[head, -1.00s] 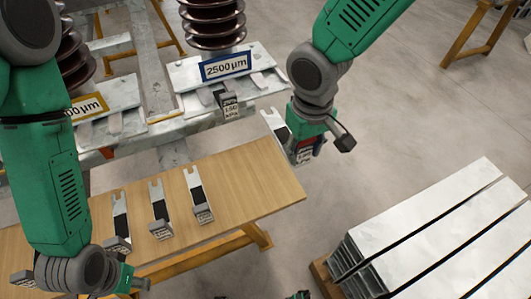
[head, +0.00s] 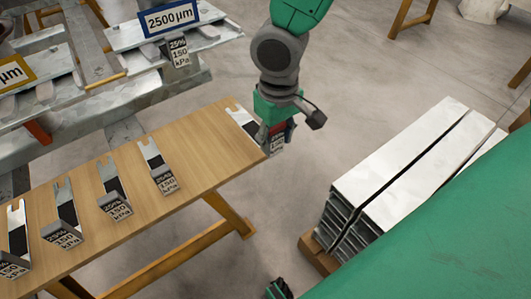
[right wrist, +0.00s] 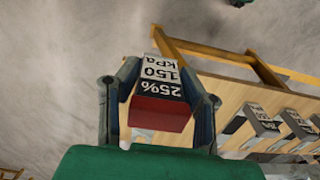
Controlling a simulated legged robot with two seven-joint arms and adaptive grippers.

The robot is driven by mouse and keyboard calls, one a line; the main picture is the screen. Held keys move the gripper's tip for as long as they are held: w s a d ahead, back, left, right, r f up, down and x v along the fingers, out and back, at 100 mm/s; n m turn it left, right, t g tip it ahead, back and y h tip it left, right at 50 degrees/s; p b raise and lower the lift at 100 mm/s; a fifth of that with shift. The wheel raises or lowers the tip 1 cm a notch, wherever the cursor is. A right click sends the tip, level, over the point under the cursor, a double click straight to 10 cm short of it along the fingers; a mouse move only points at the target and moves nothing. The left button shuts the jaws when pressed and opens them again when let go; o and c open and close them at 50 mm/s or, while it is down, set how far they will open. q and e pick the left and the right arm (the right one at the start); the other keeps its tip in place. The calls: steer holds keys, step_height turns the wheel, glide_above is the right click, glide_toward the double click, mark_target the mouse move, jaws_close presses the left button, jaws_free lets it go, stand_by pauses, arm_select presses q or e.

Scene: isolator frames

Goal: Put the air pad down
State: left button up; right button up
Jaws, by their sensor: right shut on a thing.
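My right gripper (head: 275,135) is shut on an air pad, a thin metal plate (head: 241,120) with a block labelled "25% 150 kPa" (head: 277,143). The plate's dark strip and forked end lie over the right end of the wooden table (head: 212,150), and the block is at the table's edge. I cannot tell whether the pad touches the table. In the right wrist view, the block (right wrist: 160,88) with its red face sits between the two fingers (right wrist: 160,95).
Several similar air pads lie on the table, one of them nearest the held pad (head: 163,180). Another pad sits under the "2500 µm" plate (head: 168,17) on the metal frame. Stacked metal beams (head: 400,165) stand at right. Floor between is clear.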

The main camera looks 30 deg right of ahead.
mark_target(274, 153)
steer(key=shift+f, duration=0.7)
steer(key=shift+a+f+b, duration=0.2)
steer(key=shift+f+b, duration=0.1)
steer(key=shift+f, duration=0.25)
steer(key=f, duration=0.1)
steer(key=f+b, duration=0.1)
steer(key=f, duration=0.1)
steer(key=shift+a, duration=0.2)
steer(key=shift+d+r, duration=0.15)
steer(key=shift+d, duration=0.1)
steer(key=o, duration=1.1)
steer(key=shift+o, duration=0.2)
